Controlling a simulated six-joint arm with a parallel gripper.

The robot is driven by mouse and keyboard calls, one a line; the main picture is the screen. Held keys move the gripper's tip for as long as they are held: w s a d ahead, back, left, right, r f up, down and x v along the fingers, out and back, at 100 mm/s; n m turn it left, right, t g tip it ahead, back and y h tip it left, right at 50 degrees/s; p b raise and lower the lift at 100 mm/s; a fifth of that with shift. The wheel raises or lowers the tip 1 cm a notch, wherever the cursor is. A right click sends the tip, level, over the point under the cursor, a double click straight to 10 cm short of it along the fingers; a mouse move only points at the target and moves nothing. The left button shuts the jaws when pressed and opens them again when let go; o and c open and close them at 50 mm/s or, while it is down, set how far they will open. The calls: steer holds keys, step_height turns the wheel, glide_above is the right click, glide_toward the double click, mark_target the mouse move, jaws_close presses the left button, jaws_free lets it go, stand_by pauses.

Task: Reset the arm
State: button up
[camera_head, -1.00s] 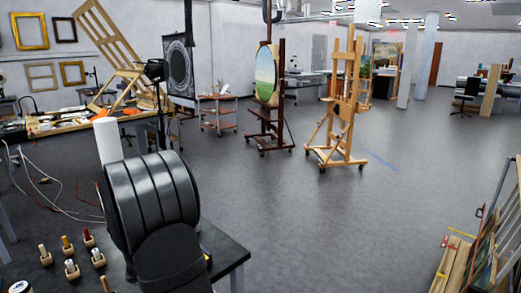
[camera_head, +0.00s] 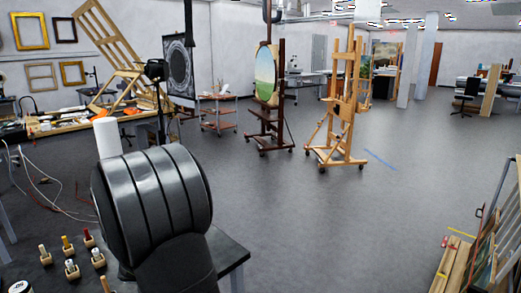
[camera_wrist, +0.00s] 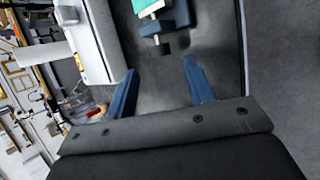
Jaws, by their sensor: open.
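My gripper (camera_wrist: 160,95) shows in the wrist view with its two blue fingers spread apart. It is open, and nothing shows between the fingertips. Beyond the fingers is a dark table surface (camera_wrist: 215,60). In the head view a dark, rounded segment of my arm fills the lower left in front of the dark table (camera_head: 228,252). My gripper is not visible in the head view.
Several small bottles in wooden holders (camera_head: 70,268) stand on the table at the lower left. A white cylinder (camera_head: 107,138) rises behind my arm. A wooden easel (camera_head: 340,110) and a dark easel (camera_head: 270,120) stand on the floor. Wooden boards (camera_head: 455,265) lean at lower right. The middle floor is clear.

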steer(key=v, duration=1.2)
steer(key=x, duration=1.7)
steer(key=shift+w+f, duration=0.15)
steer(key=shift+f, duration=0.1)
steer(key=shift+r, duration=0.25)
steer(key=shift+w+h, duration=0.1)
steer(key=shift+h, duration=0.2)
steer(key=shift+a+g+h, duration=0.15)
steer(key=shift+g+h, duration=0.25)
steer(key=shift+g, duration=0.3)
steer(key=shift+w+a+n+g+h, duration=0.15)
steer(key=shift+n+g+h, duration=0.25)
steer(key=shift+g+h, duration=0.35)
steer(key=v, duration=0.9)
steer(key=shift+r+g, duration=0.1)
steer(key=shift+g, duration=0.15)
